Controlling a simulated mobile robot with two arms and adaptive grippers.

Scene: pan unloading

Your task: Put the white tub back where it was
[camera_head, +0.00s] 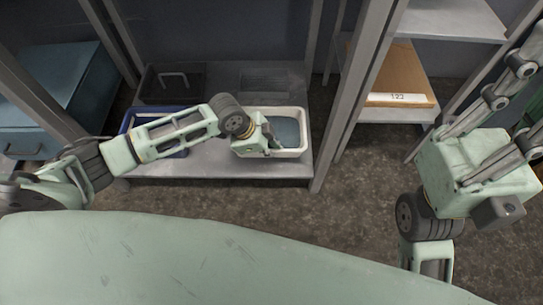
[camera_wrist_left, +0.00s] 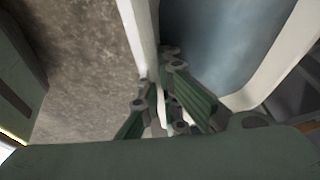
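The white tub (camera_head: 304,152) with a blue-grey inside is at the right end of the low grey shelf; whether it rests fully on it I cannot tell. My left gripper (camera_head: 272,146) reaches in from the left and is at the tub's near left part. In the left wrist view, the tub's white wall (camera_wrist_left: 143,35) runs between the green-padded fingers (camera_wrist_left: 160,80), one finger on each side. The fingertips are close against the wall, so the gripper looks shut on it. My right gripper (camera_head: 520,100) is raised at the right, away from the shelves; its fingertips are partly cut off.
A blue tray (camera_head: 128,122) lies left of the tub, partly behind my left arm. A dark crate (camera_head: 160,85) stands behind it. A grey upright post (camera_head: 345,110) stands close right of the tub. A cardboard box (camera_head: 405,80) sits on the right rack. A blue cabinet (camera_head: 45,100) stands left.

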